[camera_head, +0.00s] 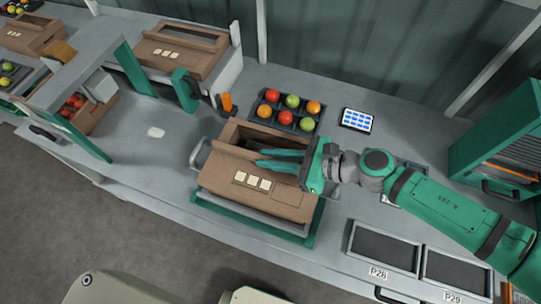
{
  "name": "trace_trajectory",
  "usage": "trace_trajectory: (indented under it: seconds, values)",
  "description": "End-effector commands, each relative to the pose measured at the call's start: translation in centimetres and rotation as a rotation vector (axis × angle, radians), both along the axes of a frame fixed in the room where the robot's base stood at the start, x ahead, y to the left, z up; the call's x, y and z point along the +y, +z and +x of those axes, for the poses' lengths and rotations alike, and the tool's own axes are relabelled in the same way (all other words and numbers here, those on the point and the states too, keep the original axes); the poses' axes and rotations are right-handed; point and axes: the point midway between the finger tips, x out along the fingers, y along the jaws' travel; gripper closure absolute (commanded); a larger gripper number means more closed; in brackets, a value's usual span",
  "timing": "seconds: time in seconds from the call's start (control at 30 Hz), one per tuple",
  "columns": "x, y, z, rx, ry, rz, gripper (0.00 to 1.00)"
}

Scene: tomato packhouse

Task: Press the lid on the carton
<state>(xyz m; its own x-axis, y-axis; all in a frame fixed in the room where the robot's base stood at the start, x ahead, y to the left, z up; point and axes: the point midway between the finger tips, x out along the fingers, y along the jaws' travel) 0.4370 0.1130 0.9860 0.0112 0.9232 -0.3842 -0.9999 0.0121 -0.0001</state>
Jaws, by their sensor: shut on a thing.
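The brown cardboard carton (222,193) sits on a grey and green stand at the middle front of the bench. Its lid (283,203), brown with several cream labels, covers the front part of the top. Behind the lid, a dark opening shows along the carton's rear side. My gripper (257,160) reaches in from the right, over the lid's rear edge. Its green fingers are shut on the lid, as far as I can tell; they hide part of that edge. Whether the lid's edges sit flush is too small to tell.
A dark tray (270,121) of red, orange and green tomatoes stands behind the carton. A tablet (357,120) lies to its right. Two empty dark trays (384,248) labelled P28 and P29 sit at the front right. A green frame (142,72) and another carton (172,58) stand left.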

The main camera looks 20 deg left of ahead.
Motion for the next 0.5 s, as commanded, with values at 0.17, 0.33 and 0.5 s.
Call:
trace_trajectory:
  seconds: [0.17,0.33,0.5]
  values:
    - [0.00,0.01,0.00,0.000,0.000,0.000,1.00]
    - [0.00,0.00,0.00,0.000,0.000,0.000,1.00]
    - [0.00,-0.07,0.00,0.000,0.000,0.000,0.73]
